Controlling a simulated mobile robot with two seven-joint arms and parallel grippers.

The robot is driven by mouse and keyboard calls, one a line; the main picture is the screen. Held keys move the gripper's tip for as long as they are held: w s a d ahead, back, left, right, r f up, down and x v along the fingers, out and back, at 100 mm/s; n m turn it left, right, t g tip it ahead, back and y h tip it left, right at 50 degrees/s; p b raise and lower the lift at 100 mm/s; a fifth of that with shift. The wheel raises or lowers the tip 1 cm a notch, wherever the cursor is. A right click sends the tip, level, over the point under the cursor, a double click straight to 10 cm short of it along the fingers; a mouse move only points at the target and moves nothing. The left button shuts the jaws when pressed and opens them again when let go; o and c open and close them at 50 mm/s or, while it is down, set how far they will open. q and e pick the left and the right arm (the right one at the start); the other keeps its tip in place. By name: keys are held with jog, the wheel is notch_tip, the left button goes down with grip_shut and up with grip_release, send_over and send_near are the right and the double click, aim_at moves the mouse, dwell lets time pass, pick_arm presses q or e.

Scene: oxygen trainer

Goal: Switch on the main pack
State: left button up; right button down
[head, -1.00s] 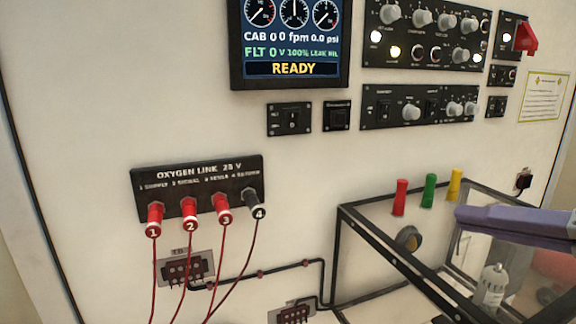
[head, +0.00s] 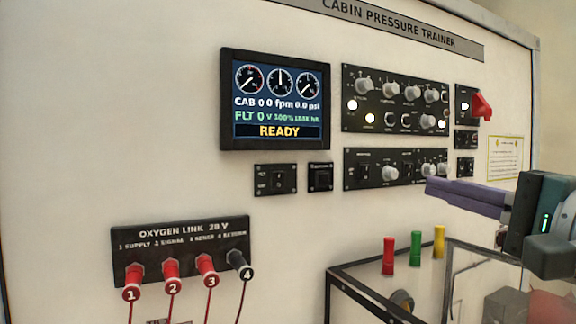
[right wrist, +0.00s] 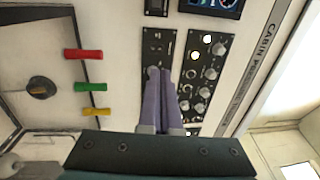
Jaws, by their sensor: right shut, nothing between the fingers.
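The trainer's upright board holds an upper knob panel (head: 395,98) and a lower switch panel (head: 384,168) with toggles and knobs. A small panel with a red lever (head: 482,106) is at their right. Two small switch panels, a left one (head: 275,180) and a right one (head: 320,177), sit under the display. Labels are too small to tell which switch is the main pack. My right gripper (head: 430,189) is shut and empty, its fingertips before the lower panel's right end. In the right wrist view, its purple fingers (right wrist: 160,76) overlap that panel; contact cannot be told. My left gripper is out of view.
The display (head: 276,98) reads READY. A clear-sided case (head: 350,283) stands below, with red (head: 388,255), green (head: 416,248) and yellow (head: 439,241) posts above it. The oxygen link block (head: 180,250) with plugged leads is at lower left.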

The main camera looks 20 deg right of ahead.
aim_at(368, 167)
jog(key=w, duration=0.3)
jog(key=w+r+p, duration=0.1)
jog(key=w, duration=0.2)
jog(key=w+p, duration=0.1)
jog(key=w, duration=0.3)
jog(key=shift+a+r, duration=0.2)
jog(key=shift+a, duration=0.2)
jog(key=shift+w, duration=0.65)
jog(key=shift+r, duration=0.1)
